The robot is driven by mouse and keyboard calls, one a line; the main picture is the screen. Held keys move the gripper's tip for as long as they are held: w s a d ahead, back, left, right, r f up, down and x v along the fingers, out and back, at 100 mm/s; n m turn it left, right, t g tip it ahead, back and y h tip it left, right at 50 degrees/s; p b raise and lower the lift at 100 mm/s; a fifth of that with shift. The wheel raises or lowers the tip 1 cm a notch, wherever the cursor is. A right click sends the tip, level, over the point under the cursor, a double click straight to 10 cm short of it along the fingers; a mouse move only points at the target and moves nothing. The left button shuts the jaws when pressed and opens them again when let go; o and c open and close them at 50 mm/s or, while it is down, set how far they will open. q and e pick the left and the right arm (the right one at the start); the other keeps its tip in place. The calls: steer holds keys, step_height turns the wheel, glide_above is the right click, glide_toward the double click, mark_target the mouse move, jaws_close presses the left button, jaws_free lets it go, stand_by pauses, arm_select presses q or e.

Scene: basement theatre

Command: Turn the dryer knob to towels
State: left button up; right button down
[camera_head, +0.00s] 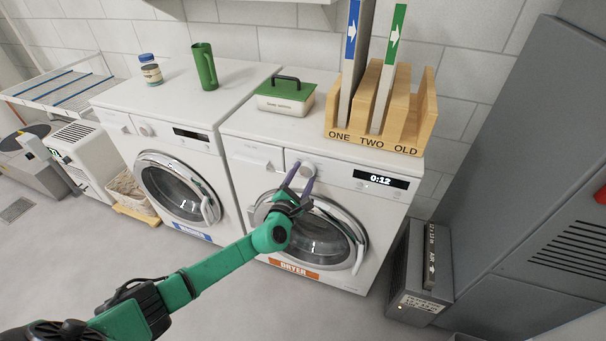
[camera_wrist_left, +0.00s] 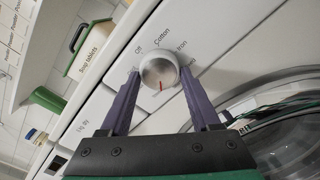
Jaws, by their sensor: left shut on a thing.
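The dryer (camera_head: 385,212) is the right white machine in the head view, with an orange DRYER label and a display reading 0:12. Its round pale knob (camera_head: 308,170) sits left of the display. My left gripper (camera_head: 303,176) is shut on the knob, with one purple finger on each side. In the left wrist view the knob (camera_wrist_left: 158,70) is between the fingertips, its red mark towards the bottom of the picture. The labels Off, Cotton and Iron show around its far side. A towels label is not legible. My right gripper is not in view.
The washer (camera_head: 165,110) stands left of the dryer. On top of the dryer are a green-lidded box (camera_head: 286,97) and a wooden rack (camera_head: 415,125). A grey box (camera_head: 405,275) stands on the floor to the right. Open floor lies in front.

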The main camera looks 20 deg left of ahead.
arm_select(q)
steer(key=shift+f+m, duration=0.1)
steer(key=shift+m, duration=0.2)
steer(key=o, duration=1.4)
steer(key=shift+c, duration=0.2)
steer(key=s+a+p, duration=0.1)
steer(key=s, duration=1.3)
steer(key=shift+s+p, duration=0.3)
